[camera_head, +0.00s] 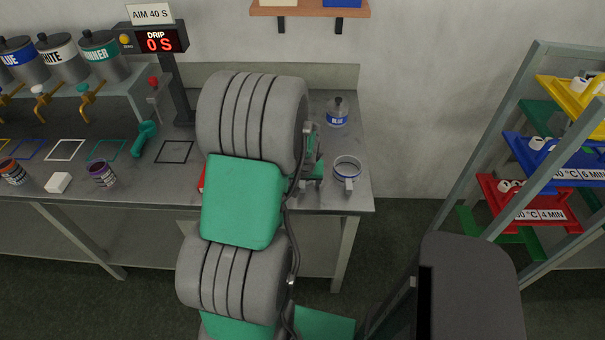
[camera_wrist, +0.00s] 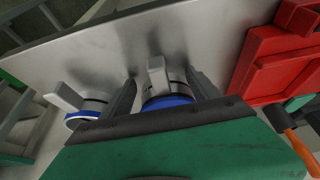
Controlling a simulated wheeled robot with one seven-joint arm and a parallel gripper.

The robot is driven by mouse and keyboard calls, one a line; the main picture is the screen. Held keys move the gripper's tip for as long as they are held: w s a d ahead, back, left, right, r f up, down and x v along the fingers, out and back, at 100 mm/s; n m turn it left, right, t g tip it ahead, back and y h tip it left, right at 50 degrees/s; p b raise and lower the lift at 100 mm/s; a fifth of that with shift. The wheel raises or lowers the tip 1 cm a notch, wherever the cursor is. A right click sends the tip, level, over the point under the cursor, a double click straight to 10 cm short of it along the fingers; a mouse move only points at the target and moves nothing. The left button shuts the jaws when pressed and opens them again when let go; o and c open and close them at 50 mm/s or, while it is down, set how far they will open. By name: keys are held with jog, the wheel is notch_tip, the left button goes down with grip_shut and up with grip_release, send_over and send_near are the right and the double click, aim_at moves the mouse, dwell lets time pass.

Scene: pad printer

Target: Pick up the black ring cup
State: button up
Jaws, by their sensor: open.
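My gripper (camera_wrist: 164,88) is open in the wrist view, with one dark finger on each side of a light cup (camera_wrist: 168,88). This cup has a pale handle, a thin dark line and a blue band; I cannot tell whether the fingers touch it. A second cup (camera_wrist: 87,112) with a blue band and pale handle stands outside the left finger. The cup between the fingers is hidden there. I cannot clearly tell which cup is black ringed.
The grey bench (camera_head: 345,202) ends just right of the visible cup. A red object (camera_wrist: 275,65) lies on the right in the wrist view. A rack (camera_head: 490,165) with coloured trays stands at the right.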

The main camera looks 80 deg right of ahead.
jog(key=shift+c, duration=0.2)
grip_shut()
dwell(0.6)
jog(key=shift+r, duration=0.1)
